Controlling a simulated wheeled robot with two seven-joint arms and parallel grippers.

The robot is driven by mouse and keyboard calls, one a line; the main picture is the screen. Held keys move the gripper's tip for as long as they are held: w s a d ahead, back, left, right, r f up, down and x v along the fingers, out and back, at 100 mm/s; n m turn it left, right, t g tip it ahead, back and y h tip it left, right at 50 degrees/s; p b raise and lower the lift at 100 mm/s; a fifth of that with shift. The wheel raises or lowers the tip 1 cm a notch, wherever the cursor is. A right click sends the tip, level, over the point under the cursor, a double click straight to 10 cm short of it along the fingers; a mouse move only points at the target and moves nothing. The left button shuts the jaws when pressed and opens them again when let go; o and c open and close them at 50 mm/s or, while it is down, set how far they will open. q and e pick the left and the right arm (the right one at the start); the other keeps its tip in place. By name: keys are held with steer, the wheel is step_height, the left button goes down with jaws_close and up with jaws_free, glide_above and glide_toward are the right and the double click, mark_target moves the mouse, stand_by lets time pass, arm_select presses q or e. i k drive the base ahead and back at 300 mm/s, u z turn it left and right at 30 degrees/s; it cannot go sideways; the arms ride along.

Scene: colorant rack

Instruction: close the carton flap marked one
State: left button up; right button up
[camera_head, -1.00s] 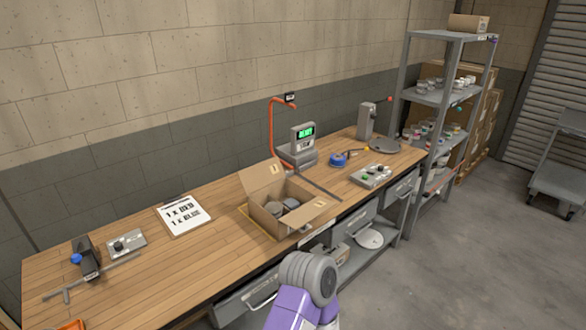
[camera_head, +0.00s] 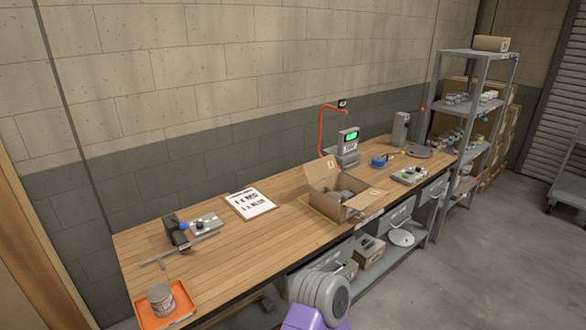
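An open cardboard carton (camera_head: 327,203) stands on the workbench, right of its middle, with grey round-topped items partly showing inside. Its back-left flap (camera_head: 322,172) stands up and bears a small label. Its right flap (camera_head: 364,197) is folded outward and also bears a small mark. The marks are too small to read, so I cannot tell which flap is one. Neither gripper is in view. Only a grey and purple link of my arm shows at the bottom, in front of the bench and below the carton.
A scale with a green display (camera_head: 348,137) and an orange post (camera_head: 321,130) stand behind the carton. A clipboard (camera_head: 250,203) lies left of it. An orange tray (camera_head: 181,294) holding a can (camera_head: 161,298) is at the near left. Bare wood (camera_head: 225,255) lies between.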

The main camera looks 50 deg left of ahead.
mark_target(316, 170)
steer(key=u, duration=1.1)
steer(key=i, duration=0.1)
steer(key=u, duration=0.05)
